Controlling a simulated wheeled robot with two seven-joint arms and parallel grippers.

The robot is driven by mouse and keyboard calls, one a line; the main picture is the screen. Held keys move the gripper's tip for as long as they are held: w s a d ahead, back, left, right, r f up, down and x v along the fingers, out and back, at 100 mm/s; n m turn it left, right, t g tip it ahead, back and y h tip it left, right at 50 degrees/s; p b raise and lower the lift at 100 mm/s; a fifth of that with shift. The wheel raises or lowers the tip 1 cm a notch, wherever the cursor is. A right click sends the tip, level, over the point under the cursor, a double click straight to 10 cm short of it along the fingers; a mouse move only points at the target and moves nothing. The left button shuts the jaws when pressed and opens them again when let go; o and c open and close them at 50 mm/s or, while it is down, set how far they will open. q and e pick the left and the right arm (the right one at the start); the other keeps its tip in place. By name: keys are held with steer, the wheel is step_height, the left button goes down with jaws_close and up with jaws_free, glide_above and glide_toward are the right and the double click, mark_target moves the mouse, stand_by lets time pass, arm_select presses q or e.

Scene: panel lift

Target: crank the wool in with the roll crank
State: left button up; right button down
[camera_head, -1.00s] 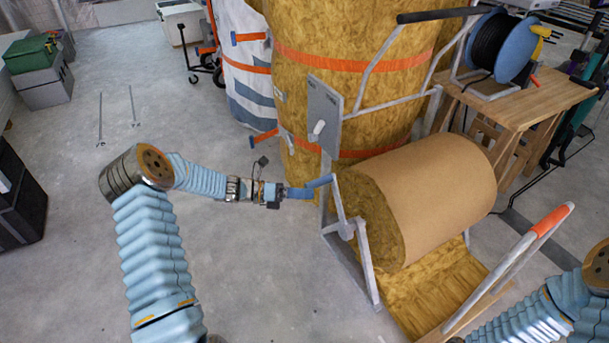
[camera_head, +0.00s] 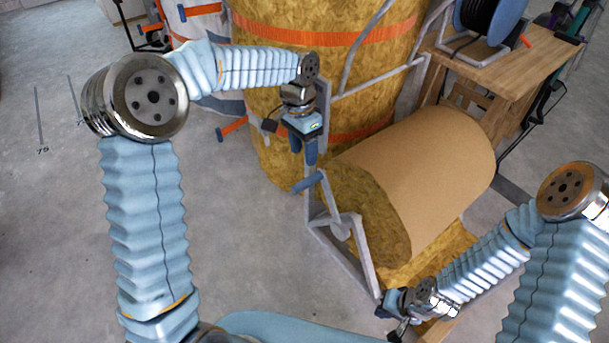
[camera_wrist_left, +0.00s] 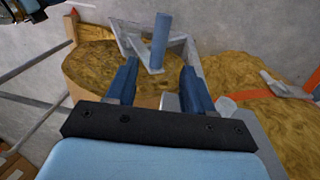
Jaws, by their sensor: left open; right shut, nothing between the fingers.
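The wool roll (camera_head: 430,170), with a brown outer face and golden wool end, lies in a grey metal frame. The roll crank's blue handle (camera_head: 308,183) sticks out at the roll's left end, on a grey crank arm (camera_head: 331,205). My left gripper (camera_head: 304,158) is open and points down, just above the handle in the head view. In the left wrist view the handle (camera_wrist_left: 161,40) stands ahead of the gap between the blue fingers (camera_wrist_left: 159,72), apart from them. My right gripper (camera_head: 392,318) is shut and empty near the frame's front lower corner.
A tall wool bale with orange straps (camera_head: 270,75) stands close behind my left gripper. A wooden table (camera_head: 510,70) carries a blue cable reel (camera_head: 490,25) at the back right. Grey floor (camera_head: 235,240) is clear left of the frame.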

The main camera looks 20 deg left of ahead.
mark_target(307, 179)
arm_select(q)
steer(key=f, duration=0.6)
steer(key=d+f, duration=0.1)
steer(key=f, duration=0.2)
steer(key=shift+s+f+b, duration=0.2)
steer(key=shift+s+b, duration=0.15)
steer(key=shift+b, duration=0.05)
jaws_close()
